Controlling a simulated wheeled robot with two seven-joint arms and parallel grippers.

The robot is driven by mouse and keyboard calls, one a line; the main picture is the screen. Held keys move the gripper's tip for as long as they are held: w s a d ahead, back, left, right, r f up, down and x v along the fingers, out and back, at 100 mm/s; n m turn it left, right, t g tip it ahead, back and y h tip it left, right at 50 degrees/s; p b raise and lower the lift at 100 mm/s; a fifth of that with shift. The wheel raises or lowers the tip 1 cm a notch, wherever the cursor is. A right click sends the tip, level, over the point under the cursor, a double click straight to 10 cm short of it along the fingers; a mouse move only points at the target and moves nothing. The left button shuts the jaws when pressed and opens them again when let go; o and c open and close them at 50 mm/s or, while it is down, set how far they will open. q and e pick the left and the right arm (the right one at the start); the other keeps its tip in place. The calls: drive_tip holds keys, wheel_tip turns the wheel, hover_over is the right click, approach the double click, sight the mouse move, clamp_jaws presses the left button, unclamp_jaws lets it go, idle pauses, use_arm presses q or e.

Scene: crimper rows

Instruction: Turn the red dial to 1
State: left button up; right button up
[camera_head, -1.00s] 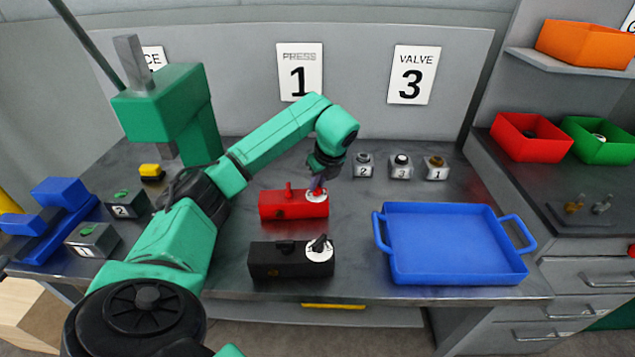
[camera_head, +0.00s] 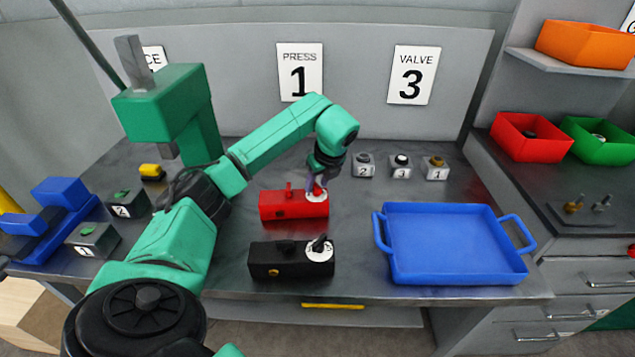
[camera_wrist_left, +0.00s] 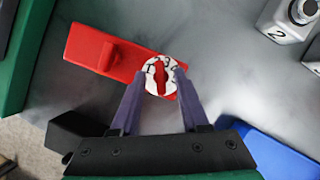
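The red dial box (camera_head: 285,206) sits on the grey bench, left of the blue tray. Its white dial disc (camera_head: 316,196) is partly hidden by my left gripper (camera_head: 315,186), which points down at it. In the left wrist view, the red pointer knob (camera_wrist_left: 160,76) stands on the white disc (camera_wrist_left: 152,84), between the two purple fingers of my left gripper (camera_wrist_left: 161,78). The fingers are apart, with visible gaps on both sides of the knob. My right gripper is not in view.
A black dial box (camera_head: 262,262) stands just in front of the red one. A blue tray (camera_head: 384,270) lies to the right. Numbered grey blocks (camera_head: 401,169) stand behind it. A green press (camera_head: 170,105) rises at the left. A sign reads PRESS 1 (camera_head: 300,72), another VALVE 3 (camera_head: 414,74).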

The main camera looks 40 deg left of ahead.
use_arm(q)
drive_tip(key=shift+d+r, duration=0.15)
drive_tip(key=shift+r, duration=0.2)
drive_tip(key=p+v, duration=0.2)
drive_tip(key=v, duration=1.2)
drive_tip(key=shift+f, duration=0.1)
